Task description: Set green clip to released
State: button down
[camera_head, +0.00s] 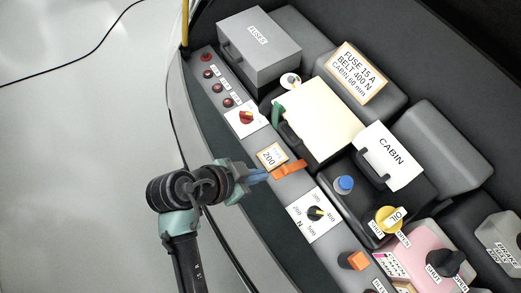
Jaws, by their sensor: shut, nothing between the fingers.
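A green clip (278,114) shows at the left edge of a cream-topped box (330,118). It looks upright against the box's side; its exact setting is too small to tell. My gripper (264,174) has blue fingers that are shut and empty. The fingertips are close to an orange lever (288,170) on the grey front ledge. I cannot tell whether they touch it.
A dial (315,213), a blue cap (344,184), a yellow oil cap (388,220) and a red knob (246,117) are nearby. A grey fuse box (260,45) stands behind. Open floor (70,150) lies left.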

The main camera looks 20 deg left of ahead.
aim_at(278, 109)
jog(key=k+j, duration=0.8)
jog(key=j, duration=0.1)
